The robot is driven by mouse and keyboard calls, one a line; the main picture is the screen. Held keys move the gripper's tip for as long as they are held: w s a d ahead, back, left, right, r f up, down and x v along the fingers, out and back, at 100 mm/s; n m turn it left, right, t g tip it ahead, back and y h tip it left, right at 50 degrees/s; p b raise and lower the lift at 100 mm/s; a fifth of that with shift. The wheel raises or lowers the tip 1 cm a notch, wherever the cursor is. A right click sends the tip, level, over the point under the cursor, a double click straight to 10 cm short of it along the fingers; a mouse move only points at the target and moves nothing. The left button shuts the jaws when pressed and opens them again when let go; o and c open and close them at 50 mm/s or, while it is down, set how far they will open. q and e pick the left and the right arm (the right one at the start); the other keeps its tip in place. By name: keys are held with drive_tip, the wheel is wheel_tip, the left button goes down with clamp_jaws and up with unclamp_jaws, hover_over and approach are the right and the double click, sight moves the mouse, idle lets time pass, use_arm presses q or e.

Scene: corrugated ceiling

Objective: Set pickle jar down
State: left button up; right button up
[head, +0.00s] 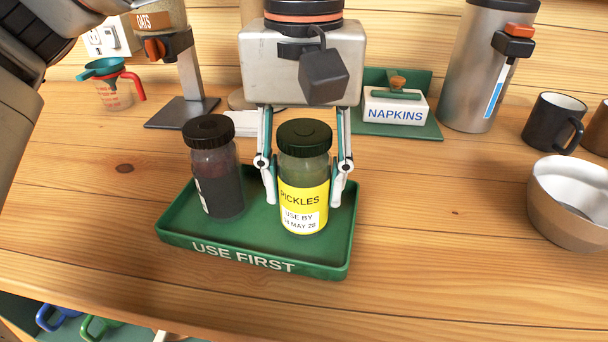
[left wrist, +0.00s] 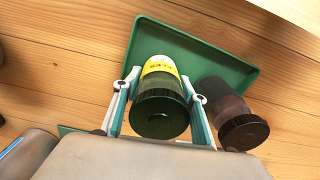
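The pickle jar (head: 304,196) has a dark green lid and a yellow label reading PICKLES, USE BY. It stands upright at the right side of the green USE FIRST tray (head: 180,236); whether its base touches the tray floor is hard to tell. My left gripper (head: 304,192) reaches from behind, one finger against each side of the jar, shut on it. In the left wrist view, the jar's lid (left wrist: 160,115) is between the fingers and the tray (left wrist: 225,72) lies beyond. My right gripper is in neither view.
A dark jar (head: 216,170) stands in the tray, left of the pickle jar. A napkin box (head: 394,108), steel flask (head: 482,70), black mug (head: 553,123) and bowl (head: 568,215) are to the right. The oats dispenser (head: 165,45) and a measuring cup (head: 113,92) are back left. Wood right of the tray is clear.

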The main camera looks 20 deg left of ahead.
sight(303, 132)
use_arm(q)
drive_tip(key=shift+o, duration=1.3)
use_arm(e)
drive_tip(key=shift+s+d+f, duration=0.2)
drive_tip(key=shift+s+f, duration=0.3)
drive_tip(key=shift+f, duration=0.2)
use_arm(q)
wheel_tip(303, 132, up, 6)
drive_tip(key=shift+s+r+p, duration=0.1)
drive_tip(key=shift+r+p, duration=0.05)
drive_tip(key=shift+p, duration=0.9)
wheel_tip(303, 132, up, 5)
drive_tip(key=shift+r+p, duration=0.15)
drive_tip(key=shift+p, duration=0.9)
drive_tip(key=shift+r, duration=0.4)
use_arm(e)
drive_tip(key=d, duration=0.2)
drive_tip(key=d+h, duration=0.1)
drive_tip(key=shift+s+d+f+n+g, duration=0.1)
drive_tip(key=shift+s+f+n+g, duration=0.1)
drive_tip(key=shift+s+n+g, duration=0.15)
use_arm(q)
drive_tip(key=shift+f, duration=0.1)
